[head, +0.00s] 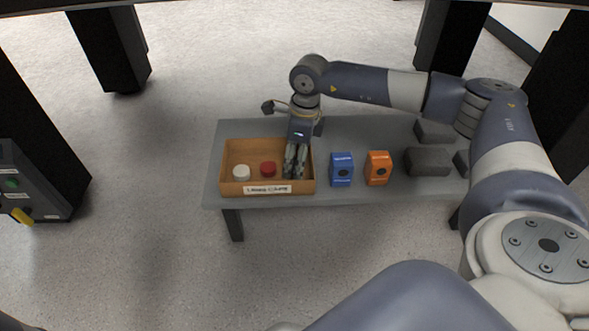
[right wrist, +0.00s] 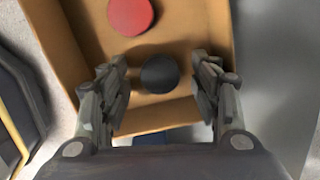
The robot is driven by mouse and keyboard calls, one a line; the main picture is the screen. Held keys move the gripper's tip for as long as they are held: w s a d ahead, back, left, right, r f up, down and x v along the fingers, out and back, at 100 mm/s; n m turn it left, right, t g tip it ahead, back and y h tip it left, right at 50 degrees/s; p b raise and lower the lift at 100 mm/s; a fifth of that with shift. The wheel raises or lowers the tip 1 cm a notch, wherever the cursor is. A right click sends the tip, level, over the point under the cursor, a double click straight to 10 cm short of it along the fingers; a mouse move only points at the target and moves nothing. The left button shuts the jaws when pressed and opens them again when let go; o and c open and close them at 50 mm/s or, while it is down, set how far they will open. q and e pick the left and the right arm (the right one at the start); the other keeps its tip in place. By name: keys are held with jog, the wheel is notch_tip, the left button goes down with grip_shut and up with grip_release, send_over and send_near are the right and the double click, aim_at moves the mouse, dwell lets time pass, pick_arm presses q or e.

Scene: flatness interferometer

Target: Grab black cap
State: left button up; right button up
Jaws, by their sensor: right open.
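The black cap (right wrist: 160,74) lies on the floor of the orange-brown box (right wrist: 185,25), near one wall, in the right wrist view. My right gripper (right wrist: 163,88) is open, with one finger on each side of the cap and a visible gap to both. In the head view my right gripper (head: 295,170) points down into the right part of the box (head: 232,188) and hides the black cap. I cannot tell how high the fingertips are above the box floor. My left gripper is not in view.
A red cap (head: 268,169) and a white cap (head: 241,171) lie in the box to the left. A blue box (head: 341,170), an orange box (head: 377,168) and dark grey blocks (head: 428,162) stand on the grey table (head: 330,199) to the right.

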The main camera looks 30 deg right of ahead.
jog(key=c, duration=0.8)
